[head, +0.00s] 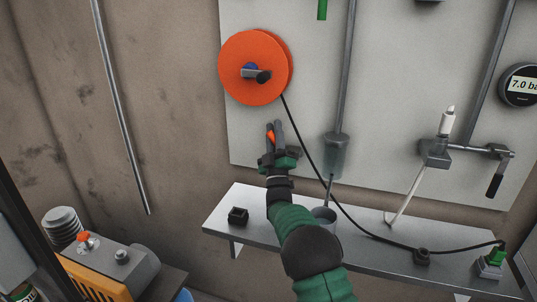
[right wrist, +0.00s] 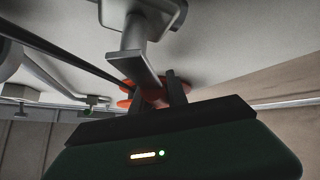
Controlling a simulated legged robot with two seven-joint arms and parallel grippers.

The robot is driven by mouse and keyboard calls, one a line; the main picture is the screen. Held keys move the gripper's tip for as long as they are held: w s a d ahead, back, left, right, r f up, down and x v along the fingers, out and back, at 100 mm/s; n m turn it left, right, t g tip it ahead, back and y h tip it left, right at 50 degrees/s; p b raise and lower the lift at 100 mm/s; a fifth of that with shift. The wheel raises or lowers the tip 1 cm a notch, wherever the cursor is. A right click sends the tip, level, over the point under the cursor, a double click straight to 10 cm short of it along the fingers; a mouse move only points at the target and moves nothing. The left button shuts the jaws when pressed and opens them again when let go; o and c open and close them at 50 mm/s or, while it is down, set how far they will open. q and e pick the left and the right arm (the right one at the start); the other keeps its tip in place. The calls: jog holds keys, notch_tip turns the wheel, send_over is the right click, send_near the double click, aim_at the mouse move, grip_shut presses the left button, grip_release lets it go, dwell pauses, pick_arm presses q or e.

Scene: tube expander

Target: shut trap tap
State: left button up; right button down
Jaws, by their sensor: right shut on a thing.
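My right gripper (head: 272,130) is in front of the wall panel, just below the orange reel. Its fingers are closed on a small orange piece (head: 270,137), and I cannot tell what that piece belongs to. In the right wrist view the fingers (right wrist: 153,95) frame orange material, with a grey bar (right wrist: 136,65) close above. A clear cylinder (head: 334,155) hangs under a vertical pipe, right of my gripper, with a thin stem below it. I cannot make out which part is the trap tap. A black-handled valve lever (head: 494,186) hangs down at the right. My left gripper is not visible.
An orange reel (head: 250,62) with a crank is on the panel. Its black cable (head: 310,150) runs down past my gripper to the shelf (head: 260,232). A black block (head: 238,216) and a grey cup (head: 324,213) stand there. A machine (head: 110,265) is lower left.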

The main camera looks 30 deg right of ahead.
jog(key=s+d+m+g+h+b, duration=0.1)
jog(key=m+g+h+b, duration=0.1)
jog(key=m+h, duration=0.1)
jog(key=s+m+g+h+b, duration=0.1)
jog(key=m+g+h+b, duration=0.1)
jog(key=m, duration=0.3)
jog(key=s+d+m+g+h+b, duration=0.1)
jog(key=m+g+h, duration=0.1)
jog(key=m+h, duration=0.1)
jog(key=shift+d+r+m+h+b, duration=0.3)
jog(key=shift+r+m+h+b, duration=0.1)
jog(key=shift+h, duration=0.3)
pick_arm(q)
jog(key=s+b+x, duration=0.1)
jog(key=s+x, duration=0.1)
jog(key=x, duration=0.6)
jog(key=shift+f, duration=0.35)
pick_arm(e)
jog(key=shift+s+d+r+m+g+h, duration=0.1)
jog(key=shift+s+d+m+g+h, duration=0.15)
jog(key=shift+m+g+h, duration=0.4)
jog(key=shift+s+d+r+m+g+h, duration=0.1)
jog(key=shift+s+d+m+g+h, duration=0.1)
jog(key=shift+m+g, duration=0.75)
jog(key=shift+s+d+m+g+h, duration=0.2)
jog(key=shift+m+g+h, duration=0.25)
jog(key=shift+m+g, duration=0.35)
